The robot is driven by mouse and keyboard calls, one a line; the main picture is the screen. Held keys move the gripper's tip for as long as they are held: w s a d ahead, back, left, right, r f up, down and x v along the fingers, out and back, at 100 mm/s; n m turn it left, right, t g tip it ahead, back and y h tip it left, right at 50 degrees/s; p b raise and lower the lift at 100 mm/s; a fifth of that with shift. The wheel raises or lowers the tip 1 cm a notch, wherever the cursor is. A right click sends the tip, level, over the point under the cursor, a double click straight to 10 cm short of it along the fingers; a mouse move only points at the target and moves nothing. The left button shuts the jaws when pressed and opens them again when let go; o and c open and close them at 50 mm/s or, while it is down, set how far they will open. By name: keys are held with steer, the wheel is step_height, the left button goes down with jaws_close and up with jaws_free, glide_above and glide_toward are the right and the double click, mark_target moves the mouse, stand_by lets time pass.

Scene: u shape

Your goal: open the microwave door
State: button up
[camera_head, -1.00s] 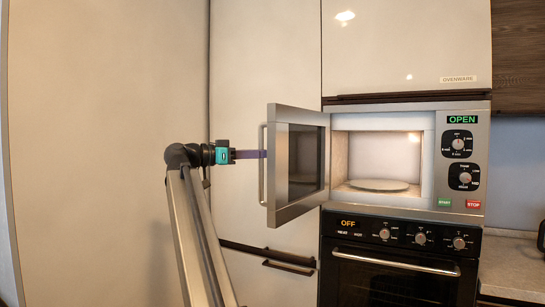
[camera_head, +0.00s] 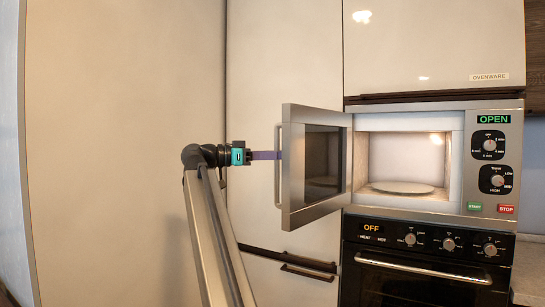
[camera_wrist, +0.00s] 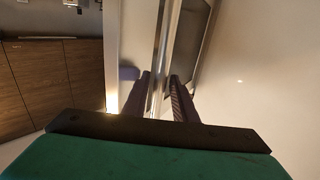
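The microwave (camera_head: 490,120) is built in above the oven, with a green OPEN display. Its silver door (camera_head: 301,165) stands swung wide out to the left, with the lit cavity and round plate (camera_head: 402,187) in view. The vertical door handle (camera_head: 277,165) is on the door's outer side. My gripper (camera_head: 279,155) reaches it from the left at about mid-height. In the wrist view, the two dark fingers (camera_wrist: 161,95) lie on either side of the handle bar (camera_wrist: 163,60) and appear closed on it. The exact contact at the fingertips is hard to see.
The oven (camera_head: 425,270) with a horizontal handle is below the microwave. Tall pale cabinet fronts (camera_head: 130,150) stand behind and left of my arm. A low dark drawer handle (camera_head: 308,272) is below the door. Space left of the door is otherwise clear.

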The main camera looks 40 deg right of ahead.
steer(key=shift+o, duration=0.4)
steer(key=shift+a, duration=0.1)
steer(key=v, duration=1.3)
steer(key=shift+w+a, duration=0.2)
steer(key=shift+a, duration=0.2)
steer(key=shift+r, duration=0.1)
